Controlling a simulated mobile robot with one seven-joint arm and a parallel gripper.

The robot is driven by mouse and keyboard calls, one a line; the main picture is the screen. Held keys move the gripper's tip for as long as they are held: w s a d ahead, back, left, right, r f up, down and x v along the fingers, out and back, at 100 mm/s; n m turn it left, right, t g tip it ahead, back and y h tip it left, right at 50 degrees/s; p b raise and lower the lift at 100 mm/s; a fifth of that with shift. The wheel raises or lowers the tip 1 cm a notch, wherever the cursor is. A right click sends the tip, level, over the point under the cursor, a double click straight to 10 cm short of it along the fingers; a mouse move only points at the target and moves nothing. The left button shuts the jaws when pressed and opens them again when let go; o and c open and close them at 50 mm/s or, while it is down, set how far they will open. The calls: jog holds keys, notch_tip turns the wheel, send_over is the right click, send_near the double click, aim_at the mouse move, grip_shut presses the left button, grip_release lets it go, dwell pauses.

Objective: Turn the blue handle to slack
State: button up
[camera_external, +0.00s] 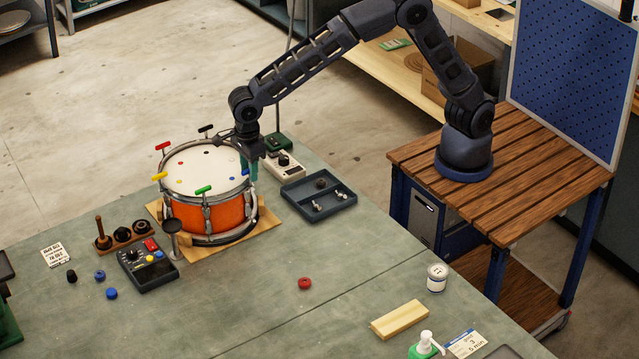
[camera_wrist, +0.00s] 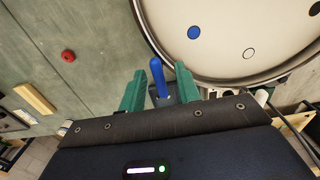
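The orange drum (camera_external: 185,212) with a white head stands on a board on the bench. The blue handle (camera_wrist: 157,72) sits at the drum's rim in the wrist view, long and upright in the picture. My gripper (camera_wrist: 160,69) is open, with one green finger on each side of the handle and gaps showing between. In the external view my gripper (camera_external: 254,172) is at the drum's right rim, pointing down, and the blue handle cannot be made out there. The drum head (camera_wrist: 245,22) with a blue dot (camera_wrist: 194,32) lies beyond the right finger.
Other rim handles are red (camera_external: 163,146), black (camera_external: 206,128), yellow (camera_external: 158,176) and green (camera_external: 203,190). A red knob (camera_external: 305,284) lies on mostly clear bench in front.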

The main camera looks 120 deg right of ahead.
jog(key=shift+f, duration=0.2)
grip_shut()
dwell(0.3)
